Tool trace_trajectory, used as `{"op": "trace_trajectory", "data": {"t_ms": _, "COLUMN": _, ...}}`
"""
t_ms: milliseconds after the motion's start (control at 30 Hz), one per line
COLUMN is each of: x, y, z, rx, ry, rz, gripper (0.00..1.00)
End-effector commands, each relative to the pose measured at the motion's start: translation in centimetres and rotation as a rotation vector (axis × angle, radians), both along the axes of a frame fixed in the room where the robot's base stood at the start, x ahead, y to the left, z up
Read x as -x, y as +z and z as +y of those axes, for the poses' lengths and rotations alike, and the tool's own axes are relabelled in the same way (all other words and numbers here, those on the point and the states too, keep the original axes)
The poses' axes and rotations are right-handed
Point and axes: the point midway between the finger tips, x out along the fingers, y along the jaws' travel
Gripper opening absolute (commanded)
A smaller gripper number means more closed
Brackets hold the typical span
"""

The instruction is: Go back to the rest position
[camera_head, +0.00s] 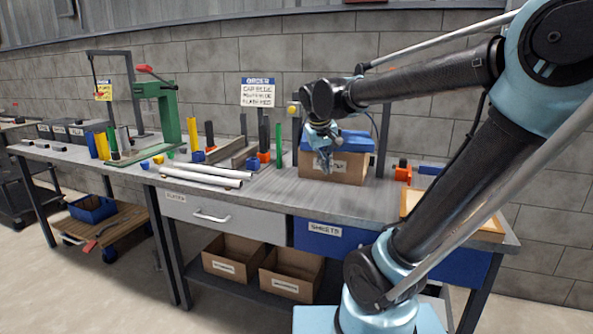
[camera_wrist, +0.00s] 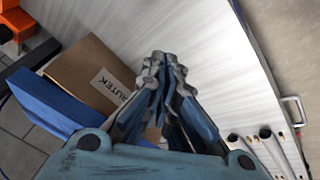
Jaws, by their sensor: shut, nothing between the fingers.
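My gripper (camera_head: 324,158) hangs from the arm above the workbench (camera_head: 285,195), in front of a cardboard box (camera_head: 348,171) with a blue top in the head view. In the wrist view my gripper (camera_wrist: 166,62) points down at the bare bench top, with its fingers together and nothing between them. The cardboard box (camera_wrist: 88,72) with its printed label and blue part (camera_wrist: 42,104) lies beside the fingers on the left. The fingers hide part of the box.
White tubes (camera_head: 200,175) lie on the bench left of my gripper. A green press (camera_head: 165,115) and several coloured upright pieces stand further left. An orange block (camera_head: 403,171) and a wooden tray (camera_head: 412,202) are at the right. Open boxes (camera_head: 290,275) sit on the lower shelf.

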Motion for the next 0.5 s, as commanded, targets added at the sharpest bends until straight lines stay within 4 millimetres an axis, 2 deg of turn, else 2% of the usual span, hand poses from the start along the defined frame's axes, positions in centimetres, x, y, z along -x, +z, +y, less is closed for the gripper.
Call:
{"op": "trace_trajectory", "data": {"t_ms": 33, "x": 1.7, "y": -1.2, "z": -0.8, "rx": -0.029, "ry": -0.018, "rz": 0.012, "gripper": 0.0}}
{"op": "trace_trajectory", "data": {"t_ms": 200, "x": 6.6, "y": -5.2, "z": -2.3, "rx": -0.129, "ry": -0.071, "rz": 0.053, "gripper": 0.0}}
{"op": "trace_trajectory", "data": {"t_ms": 367, "x": 10.8, "y": -8.9, "z": -3.4, "rx": -0.214, "ry": -0.117, "rz": 0.083, "gripper": 0.0}}
{"op": "trace_trajectory", "data": {"t_ms": 500, "x": 13.8, "y": -11.8, "z": -5.4, "rx": -0.241, "ry": -0.157, "rz": 0.102, "gripper": 0.0}}
